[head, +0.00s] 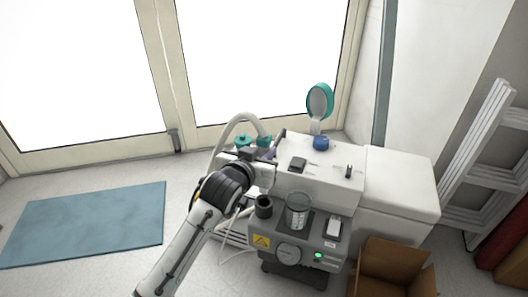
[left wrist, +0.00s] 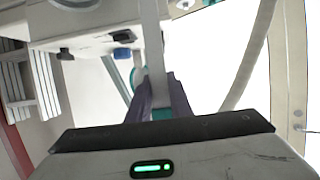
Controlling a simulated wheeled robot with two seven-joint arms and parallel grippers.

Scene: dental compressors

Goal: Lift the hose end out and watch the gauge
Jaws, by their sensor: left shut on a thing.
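The compressor unit (head: 320,185) stands on the floor, with a round gauge (head: 289,253) low on its front; the needle is too small to read. A pale hose (head: 240,117) arches up behind my left gripper (head: 266,152). In the left wrist view the left gripper's purple fingers (left wrist: 160,95) are shut on a pale hose end with a teal part (left wrist: 162,114) between them. Whether the hose end is still seated in anything is hidden by the gripper. My right gripper is not in view.
A green light (head: 318,255) glows beside the gauge. A clear jar (head: 299,208) and a dark cup (head: 264,204) sit at the unit's front. A cardboard box (head: 395,262) stands at right front. A blue mat (head: 85,224) lies on otherwise open floor at left.

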